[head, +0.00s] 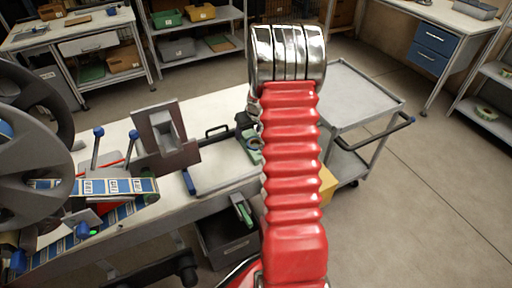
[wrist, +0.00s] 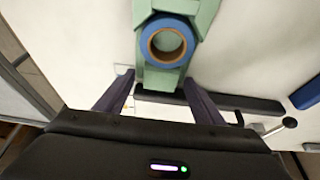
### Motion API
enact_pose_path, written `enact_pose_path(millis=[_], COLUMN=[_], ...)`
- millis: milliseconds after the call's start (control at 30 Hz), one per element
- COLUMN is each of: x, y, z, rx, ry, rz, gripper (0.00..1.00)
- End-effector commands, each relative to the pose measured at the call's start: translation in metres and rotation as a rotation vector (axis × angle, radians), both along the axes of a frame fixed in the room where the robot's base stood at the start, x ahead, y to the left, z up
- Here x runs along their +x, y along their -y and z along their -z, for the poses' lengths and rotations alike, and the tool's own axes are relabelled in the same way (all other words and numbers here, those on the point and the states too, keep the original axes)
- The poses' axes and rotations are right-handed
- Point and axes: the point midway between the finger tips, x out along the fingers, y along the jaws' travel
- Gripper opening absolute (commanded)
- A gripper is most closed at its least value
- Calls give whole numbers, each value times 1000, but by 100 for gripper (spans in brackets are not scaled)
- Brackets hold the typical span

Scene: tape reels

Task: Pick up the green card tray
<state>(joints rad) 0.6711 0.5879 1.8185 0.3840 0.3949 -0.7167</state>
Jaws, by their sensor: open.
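The green card tray (wrist: 205,15) lies on the white bench top in the wrist view, running up out of the frame. A blue-rimmed tape roll with a brown core (wrist: 167,42) sits on it. My gripper (wrist: 159,80) is open, with one dark finger on each side of the tray's near end. I cannot tell whether the fingers touch the tray. In the head view a small part of the green tray (head: 253,150) shows beside my red arm, which hides the rest and most of my gripper.
A dark bar (wrist: 240,102) lies across the bench near my fingers. In the head view, reel machinery (head: 110,187) stands on the left of the white bench (head: 215,105). A grey cart (head: 355,97) stands to the right, with open floor beyond it.

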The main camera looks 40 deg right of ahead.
Motion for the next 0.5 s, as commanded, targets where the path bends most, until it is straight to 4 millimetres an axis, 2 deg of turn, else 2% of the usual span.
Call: enact_pose_path(millis=[100, 500], x=[0, 0], y=[0, 0], z=[0, 0], rx=[0, 0], ry=[0, 0], rz=[0, 0], gripper=[62, 34])
